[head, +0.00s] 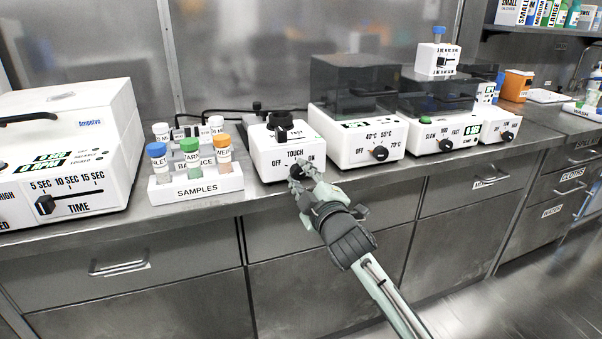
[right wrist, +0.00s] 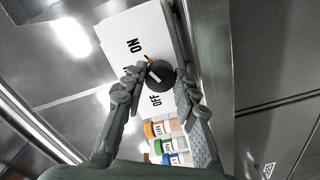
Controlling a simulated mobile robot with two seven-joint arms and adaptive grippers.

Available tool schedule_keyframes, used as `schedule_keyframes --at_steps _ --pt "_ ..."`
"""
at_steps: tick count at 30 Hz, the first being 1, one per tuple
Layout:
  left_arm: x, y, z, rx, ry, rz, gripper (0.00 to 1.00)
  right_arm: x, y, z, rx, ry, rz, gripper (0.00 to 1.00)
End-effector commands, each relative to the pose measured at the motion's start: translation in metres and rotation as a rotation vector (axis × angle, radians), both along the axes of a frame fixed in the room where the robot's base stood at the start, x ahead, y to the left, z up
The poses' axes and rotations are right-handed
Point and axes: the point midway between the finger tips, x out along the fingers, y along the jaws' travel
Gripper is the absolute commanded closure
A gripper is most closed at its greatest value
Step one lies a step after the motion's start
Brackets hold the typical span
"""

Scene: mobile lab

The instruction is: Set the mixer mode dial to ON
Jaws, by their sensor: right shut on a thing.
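The mixer (head: 276,158) is a small white box with a black top on the steel bench. Its front reads OFF, TOUCH and ON. My right gripper (head: 303,172) is at the right part of that front, by the ON label, and hides the dial there. In the right wrist view, the round black mode dial (right wrist: 160,83) sits between the fingers of my right gripper (right wrist: 162,76), which is shut on it. A small orange mark shows at the dial's edge toward the ON side. The TOUCH label is hidden there by a finger. My left gripper is not in view.
A white rack of capped sample tubes (head: 196,188) stands close left of the mixer. A centrifuge-like box (head: 65,150) is further left. Heater boxes with dials (head: 355,143) stand close right. The bench's front edge and drawers (head: 330,225) lie below my arm.

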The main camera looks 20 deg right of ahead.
Motion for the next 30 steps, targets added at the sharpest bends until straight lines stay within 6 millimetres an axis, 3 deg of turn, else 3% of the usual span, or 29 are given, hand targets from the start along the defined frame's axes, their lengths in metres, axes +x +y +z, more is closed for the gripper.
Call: schedule_keyframes --at_steps 16,17,21,30 --pt "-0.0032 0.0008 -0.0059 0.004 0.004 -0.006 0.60 0.0000 0.0001 -0.0005 0.028 0.002 0.001 1.00" --pt "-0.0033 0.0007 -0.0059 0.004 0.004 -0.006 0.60 0.0000 0.0002 -0.0005 0.028 0.002 0.001 0.70" --pt "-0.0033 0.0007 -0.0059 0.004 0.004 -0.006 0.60 0.0000 0.0001 -0.0004 0.027 0.002 0.001 0.53" --pt "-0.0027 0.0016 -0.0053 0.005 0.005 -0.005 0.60 -0.0005 0.0001 -0.0002 0.026 0.001 0.000 0.51"
